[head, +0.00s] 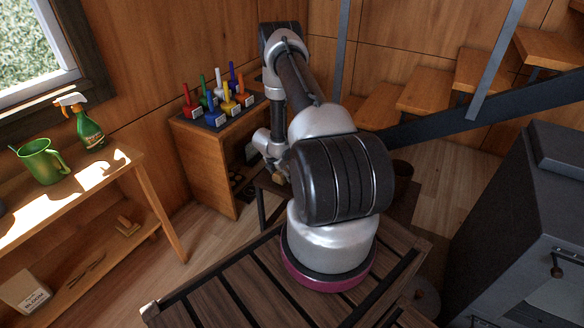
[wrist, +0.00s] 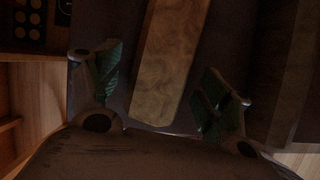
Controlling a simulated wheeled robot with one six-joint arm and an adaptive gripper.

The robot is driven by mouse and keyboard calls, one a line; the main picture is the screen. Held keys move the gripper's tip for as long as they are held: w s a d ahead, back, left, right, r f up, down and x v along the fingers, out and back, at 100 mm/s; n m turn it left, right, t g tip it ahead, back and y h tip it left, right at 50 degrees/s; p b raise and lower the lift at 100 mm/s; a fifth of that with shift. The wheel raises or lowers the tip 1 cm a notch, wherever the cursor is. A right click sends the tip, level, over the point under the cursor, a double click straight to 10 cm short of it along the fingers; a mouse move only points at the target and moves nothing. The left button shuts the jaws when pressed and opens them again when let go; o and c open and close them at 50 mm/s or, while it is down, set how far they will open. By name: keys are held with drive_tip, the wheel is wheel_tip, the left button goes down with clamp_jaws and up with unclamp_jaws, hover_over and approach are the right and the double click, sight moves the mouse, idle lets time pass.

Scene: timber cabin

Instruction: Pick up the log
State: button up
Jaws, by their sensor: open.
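In the wrist view, a long squared piece of wood, the log (wrist: 170,60), runs from the top edge down between the two fingers of my gripper (wrist: 163,82). The fingers have green pads and stand open, one on each side of the log, with a gap on both sides. The log's near end lies between the fingers, and its far end runs out of view. In the head view my arm hides most of the gripper, and I cannot make out the log clearly there.
A darker wooden piece (wrist: 295,80) lies right of the gripper. A bench (head: 150,185) with a green jug (head: 42,163) and spray bottle (head: 88,128) stands at left. A grey stove (head: 530,220) is at right, stairs (head: 425,92) behind.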

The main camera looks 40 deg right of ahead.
drive_tip(key=shift+f, duration=0.2)
drive_tip(key=c, duration=1.3)
drive_tip(key=shift+w, duration=0.1)
drive_tip(key=shift+c, duration=0.2)
drive_tip(key=shift+r, duration=0.2)
